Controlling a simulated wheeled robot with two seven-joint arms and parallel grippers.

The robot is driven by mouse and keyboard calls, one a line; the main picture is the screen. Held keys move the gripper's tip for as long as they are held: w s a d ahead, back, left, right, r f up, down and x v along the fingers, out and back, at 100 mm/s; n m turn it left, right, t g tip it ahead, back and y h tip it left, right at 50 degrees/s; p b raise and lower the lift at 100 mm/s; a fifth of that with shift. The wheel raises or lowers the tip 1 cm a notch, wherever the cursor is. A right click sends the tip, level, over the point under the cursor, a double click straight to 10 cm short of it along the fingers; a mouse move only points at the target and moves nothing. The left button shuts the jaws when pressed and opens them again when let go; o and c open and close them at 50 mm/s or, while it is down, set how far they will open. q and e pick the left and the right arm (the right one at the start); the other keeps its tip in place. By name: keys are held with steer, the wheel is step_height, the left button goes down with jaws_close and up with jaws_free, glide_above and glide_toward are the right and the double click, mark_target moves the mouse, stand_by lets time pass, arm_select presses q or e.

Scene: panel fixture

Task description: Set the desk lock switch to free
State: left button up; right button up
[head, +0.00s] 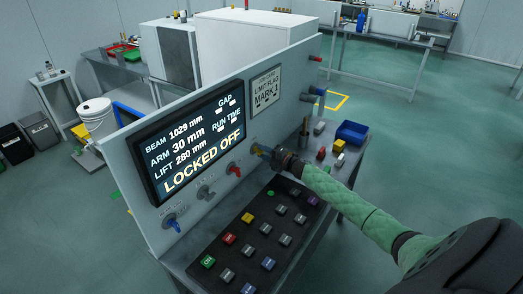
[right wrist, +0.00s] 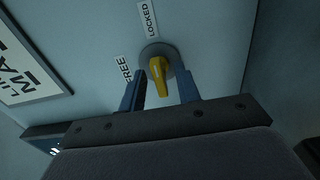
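The lock switch has a yellow handle (right wrist: 159,76) on a round grey base on the panel. In the right wrist view a LOCKED label (right wrist: 149,19) is above it and a FREE label (right wrist: 125,69) to its left. The handle's long end points down in that picture, away from LOCKED. My right gripper (right wrist: 161,82) is open, one blue finger on each side of the handle, with gaps showing. In the head view my right gripper (head: 267,152) is at the panel's lower right and largely hides the switch. My left gripper is not in view.
The panel's display (head: 196,141) reads LOCKED OFF. Red (head: 233,168), grey (head: 205,192) and blue (head: 173,224) knobs sit left of my gripper. A black button board (head: 240,245) lies below. A blue bin (head: 351,132) and small blocks are on the right.

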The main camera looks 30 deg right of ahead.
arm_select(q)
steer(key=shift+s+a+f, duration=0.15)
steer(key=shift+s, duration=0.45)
arm_select(e)
steer(key=shift+w+a, duration=0.25)
steer(key=shift+w, duration=0.25)
steer(key=shift+c, duration=0.4)
jaws_close()
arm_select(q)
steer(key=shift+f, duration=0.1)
